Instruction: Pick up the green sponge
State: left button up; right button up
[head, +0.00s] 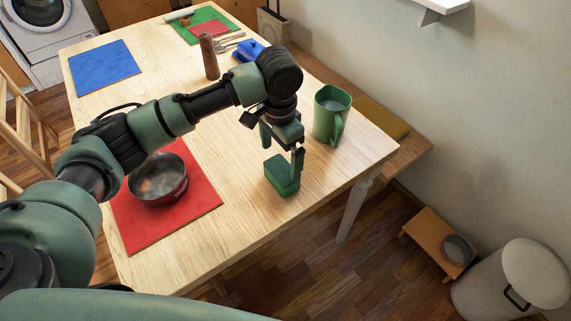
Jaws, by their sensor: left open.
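The green sponge (282,178) lies on the light wooden table (245,215), near its front right edge. It is a small block with a darker green top. My left gripper (282,147) is open and points down just above the sponge. One finger hangs in front of the sponge's far right part, and the other is at its upper left. I cannot tell whether a finger touches the sponge. My right gripper is not in view.
A green mug (329,115) stands close to the right of my left gripper. A red mat (196,205) with a metal bowl (158,180) lies to the left. A brown pepper mill (209,56), a blue object (248,50) and a blue mat (104,66) are further back.

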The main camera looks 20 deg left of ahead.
aim_at(281, 169)
pick_arm(q)
jog(key=f, duration=0.1)
jog(key=s+f, duration=0.1)
jog(key=f, duration=0.1)
jog(key=shift+d, duration=0.1)
notch_tip(281, 169, down, 3)
jog(key=shift+d+r, duration=0.1)
jog(key=shift+r, duration=0.1)
jog(key=shift+w+f, duration=0.1)
jog(key=shift+f, duration=0.5)
jog(key=c, duration=1.3)
notch_tip(281, 169, up, 20)
jog(key=shift+r+p, duration=0.1)
jog(key=shift+p, duration=0.3)
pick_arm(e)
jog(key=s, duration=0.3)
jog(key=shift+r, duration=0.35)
